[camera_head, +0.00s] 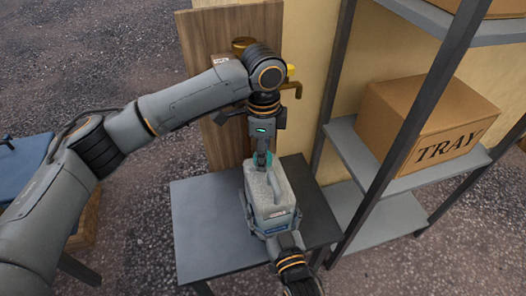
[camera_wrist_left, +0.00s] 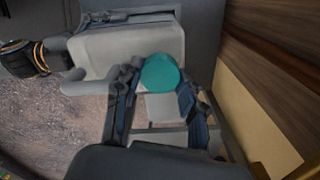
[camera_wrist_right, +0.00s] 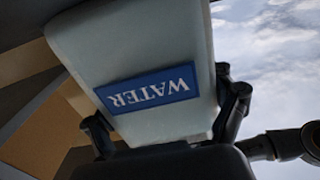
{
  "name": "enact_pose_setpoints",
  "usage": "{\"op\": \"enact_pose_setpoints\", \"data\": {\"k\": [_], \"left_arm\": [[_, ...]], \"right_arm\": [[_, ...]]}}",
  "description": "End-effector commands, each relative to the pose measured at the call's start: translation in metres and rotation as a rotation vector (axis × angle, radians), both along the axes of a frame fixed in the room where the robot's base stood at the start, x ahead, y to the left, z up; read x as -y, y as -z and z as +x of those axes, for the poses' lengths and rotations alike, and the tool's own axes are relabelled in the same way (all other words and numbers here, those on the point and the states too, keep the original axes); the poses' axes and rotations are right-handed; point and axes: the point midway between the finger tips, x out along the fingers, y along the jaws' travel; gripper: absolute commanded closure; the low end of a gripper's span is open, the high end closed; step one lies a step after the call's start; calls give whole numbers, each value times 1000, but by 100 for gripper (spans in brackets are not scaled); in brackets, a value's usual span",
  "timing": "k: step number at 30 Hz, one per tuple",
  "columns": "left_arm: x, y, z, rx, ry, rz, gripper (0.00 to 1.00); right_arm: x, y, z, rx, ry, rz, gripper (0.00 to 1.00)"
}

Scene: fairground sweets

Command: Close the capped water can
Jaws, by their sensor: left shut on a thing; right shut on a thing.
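A grey water can (camera_head: 268,213) with a blue label stands upright on a grey table (camera_head: 212,235). Its teal cap (camera_wrist_left: 160,72) sits at the can's top in the left wrist view. My left gripper (camera_head: 262,158) reaches down from above and is shut on the cap, one finger on each side. My right gripper (camera_wrist_right: 165,110) is shut on the can's body from the near side, next to the "WATER" label (camera_wrist_right: 147,88). The left gripper hides much of the cap in the head view, and whether the cap is fully seated cannot be told.
A brass tap (camera_head: 291,88) on a wooden board (camera_head: 215,38) stands close behind my left wrist. A metal shelf (camera_head: 375,165) with a cardboard box (camera_head: 425,118) marked "TRAY" is at the right. The table's left part is clear.

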Motion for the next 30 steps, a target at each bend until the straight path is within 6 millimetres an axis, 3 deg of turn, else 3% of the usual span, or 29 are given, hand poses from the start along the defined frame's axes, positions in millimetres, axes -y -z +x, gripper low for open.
{"op": "enact_pose_setpoints", "data": {"k": [5, 9, 10, 14, 24, 30], "left_arm": [[0, 0, 1, 1, 296, 1, 98], [-1, 0, 1, 1, 294, 1, 98], [-1, 0, 1, 1, 294, 1, 58], [-1, 0, 1, 1, 293, 1, 33], [0, -2, 1, 1, 292, 0, 33], [0, -28, 1, 5, 292, -2, 33]], "right_arm": [[0, -1, 0, 2, 1, 1, 100], [0, -1, 0, 2, 1, 1, 100], [0, -1, 0, 2, 1, 1, 100], [0, -1, 0, 2, 1, 1, 100], [0, -1, 0, 2, 1, 1, 100], [0, -1, 0, 2, 1, 1, 100]]}}
